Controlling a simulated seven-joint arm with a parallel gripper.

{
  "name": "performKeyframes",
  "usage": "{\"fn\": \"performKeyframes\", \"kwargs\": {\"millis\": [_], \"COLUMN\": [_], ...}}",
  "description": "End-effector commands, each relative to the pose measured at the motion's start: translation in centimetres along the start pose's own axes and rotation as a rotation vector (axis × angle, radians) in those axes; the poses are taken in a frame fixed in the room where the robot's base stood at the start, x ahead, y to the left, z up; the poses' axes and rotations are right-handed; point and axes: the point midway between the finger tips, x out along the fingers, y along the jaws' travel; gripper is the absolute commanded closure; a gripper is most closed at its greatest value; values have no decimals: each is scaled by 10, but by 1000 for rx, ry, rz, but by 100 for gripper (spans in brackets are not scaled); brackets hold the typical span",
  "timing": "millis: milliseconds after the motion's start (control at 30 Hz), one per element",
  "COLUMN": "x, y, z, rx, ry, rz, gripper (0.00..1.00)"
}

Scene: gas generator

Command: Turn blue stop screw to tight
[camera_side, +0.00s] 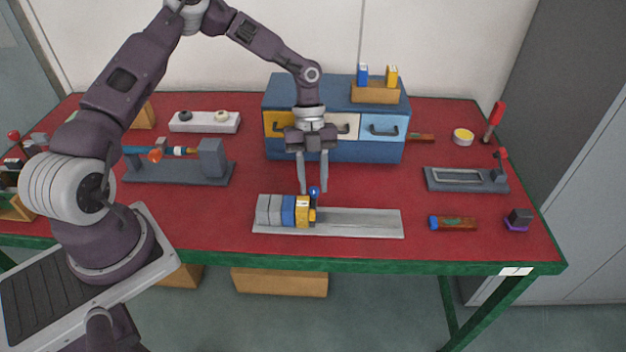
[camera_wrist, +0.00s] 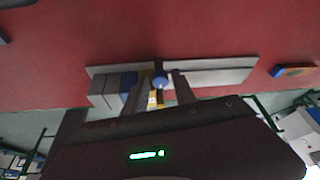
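The blue stop screw (camera_side: 314,192) has a round blue knob and stands up at the right end of the block row on the grey rail plate (camera_side: 360,223). Grey, blue and yellow blocks (camera_side: 287,211) sit at the rail's left half. My gripper (camera_side: 313,190) points down above the rail, its two fingers apart with the blue knob between or just in front of the tips. In the wrist view the blue knob (camera_wrist: 160,81) shows between the two fingers (camera_wrist: 161,80). I cannot tell whether either finger touches it.
A blue drawer cabinet (camera_side: 335,150) stands behind my gripper. A grey fixture (camera_side: 180,170) is at left and a grey vise-like tray (camera_side: 465,180) at right. A blue-capped tube (camera_side: 455,223) lies right of the rail. Red table (camera_side: 370,182) is clear around the rail.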

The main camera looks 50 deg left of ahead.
Motion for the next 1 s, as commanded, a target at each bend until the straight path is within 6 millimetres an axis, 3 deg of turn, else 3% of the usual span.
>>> {"fn": "performKeyframes", "kwargs": {"millis": [100, 267, 667, 1000], "x": [0, 0, 0, -1], "y": [0, 0, -1, -4], "z": [0, 0, 0, -1], "rx": [1, 1, 45, 277], "ry": [0, -1, -1, -1], "rz": [0, 0, 19, 113], "gripper": [68, 99, 100, 100]}}
